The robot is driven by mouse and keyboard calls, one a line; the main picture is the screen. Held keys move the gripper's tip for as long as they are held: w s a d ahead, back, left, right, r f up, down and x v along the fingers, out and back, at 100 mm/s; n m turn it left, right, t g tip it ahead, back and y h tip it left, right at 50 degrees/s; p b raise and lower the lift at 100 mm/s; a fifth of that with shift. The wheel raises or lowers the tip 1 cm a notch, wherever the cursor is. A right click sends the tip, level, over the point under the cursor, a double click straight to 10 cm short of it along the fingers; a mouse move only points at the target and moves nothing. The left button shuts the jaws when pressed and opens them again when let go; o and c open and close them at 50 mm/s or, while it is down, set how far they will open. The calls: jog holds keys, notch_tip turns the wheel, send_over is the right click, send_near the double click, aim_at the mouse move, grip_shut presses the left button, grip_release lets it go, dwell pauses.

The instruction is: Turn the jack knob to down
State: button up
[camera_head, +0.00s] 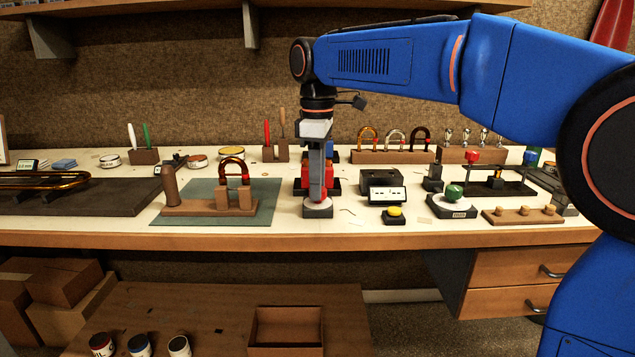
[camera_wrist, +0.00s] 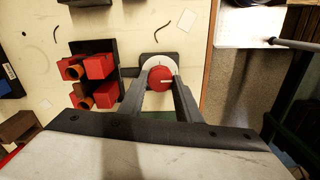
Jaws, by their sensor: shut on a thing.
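The jack knob (camera_wrist: 160,77) is red with a pale pointer mark and sits on a white round dial on a dark base. In the head view my gripper (camera_head: 318,196) points straight down over the knob's dark base (camera_head: 318,212), near the front edge of the bench. The fingers hide most of the knob there.
Red blocks (camera_wrist: 100,66) on a dark stand are close beside the knob. A green knob (camera_head: 453,192), a yellow button (camera_head: 395,212) and a black box with a display (camera_head: 382,180) are to the right.

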jog(key=o, duration=1.1)
jog(key=shift+c, duration=0.2)
notch_tip(320, 180, up, 18)
jog(key=shift+f, duration=0.25)
jog(key=shift+d, duration=0.1)
jog(key=s+d+f+m+t, duration=0.1)
jog(key=s+d+f+m, duration=0.3)
jog(key=s+d+f, duration=0.4)
jog(key=s+d+f+m+t, duration=0.1)
jog(key=s+d+f+m, duration=0.3)
jog(key=d, duration=0.6)
jog(key=s+d+f+m+t, duration=0.1)
jog(key=s+d+f+m, duration=0.1)
jog(key=s+f, duration=0.3)
jog(key=s+d+f+m+t, duration=0.1)
jog(key=s+d+f+m, duration=0.2)
jog(key=f, duration=0.8)
jog(key=s+d+f+m, duration=0.2)
jog(key=s+d+f, duration=0.2)
jog(key=s+f, duration=0.3)
jog(key=shift+d+f+m+t, duration=0.3)
jog(key=shift+f+m+t, duration=0.1)
jog(key=shift+f, duration=0.55)
